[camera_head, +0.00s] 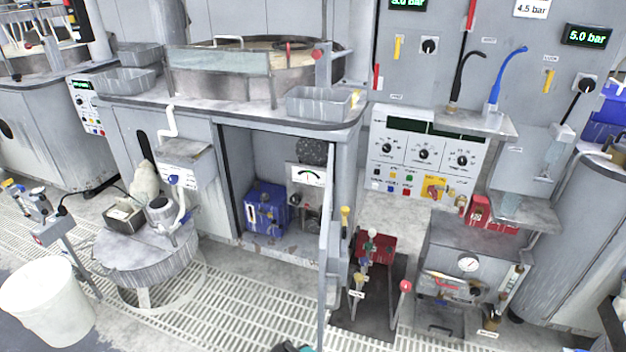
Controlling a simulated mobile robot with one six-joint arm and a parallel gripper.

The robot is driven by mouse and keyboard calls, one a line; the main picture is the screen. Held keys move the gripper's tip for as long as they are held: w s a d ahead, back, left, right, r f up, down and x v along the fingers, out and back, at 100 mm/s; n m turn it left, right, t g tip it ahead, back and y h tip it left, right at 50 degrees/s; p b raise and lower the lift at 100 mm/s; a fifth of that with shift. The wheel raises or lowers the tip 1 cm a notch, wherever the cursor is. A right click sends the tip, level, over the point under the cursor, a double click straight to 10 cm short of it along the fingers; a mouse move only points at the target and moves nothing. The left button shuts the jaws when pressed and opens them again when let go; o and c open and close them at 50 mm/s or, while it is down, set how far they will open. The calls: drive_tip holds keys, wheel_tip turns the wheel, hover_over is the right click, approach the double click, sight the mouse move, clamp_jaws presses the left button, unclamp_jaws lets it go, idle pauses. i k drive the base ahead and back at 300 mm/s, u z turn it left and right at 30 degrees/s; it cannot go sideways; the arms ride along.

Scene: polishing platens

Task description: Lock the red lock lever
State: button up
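Several levers are on the grey wall panel (510,75), and the small labels are too blurred to tell which is the red lock lever. One red lever (471,14) stands upright at the top edge, partly cut off. Another red lever (376,77) stands upright at the panel's left edge. A red-knobbed lever (405,287) also rises from the low unit on the floor. Only a small dark and teal piece shows at the bottom edge, perhaps part of my arm. My gripper's fingers are not in view, and nothing is seen touching the levers.
Yellow levers (397,47) are on the same panel. Black and blue hoses (493,75) stand on a shelf above the control panel (424,155). An open cabinet door (324,265) juts forward. A bucket (45,305) and a round drum (145,262) occupy the left floor.

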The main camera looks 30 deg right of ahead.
sight(306, 206)
drive_tip(key=u, duration=0.8)
drive_tip(key=k, duration=0.1)
drive_tip(key=z, duration=2.3)
drive_tip(key=k, duration=0.25)
drive_tip(key=z, duration=0.5)
drive_tip(key=k, duration=0.7)
drive_tip(key=u, duration=1.55)
drive_tip(key=i, duration=1.35)
drive_tip(key=z, duration=0.05)
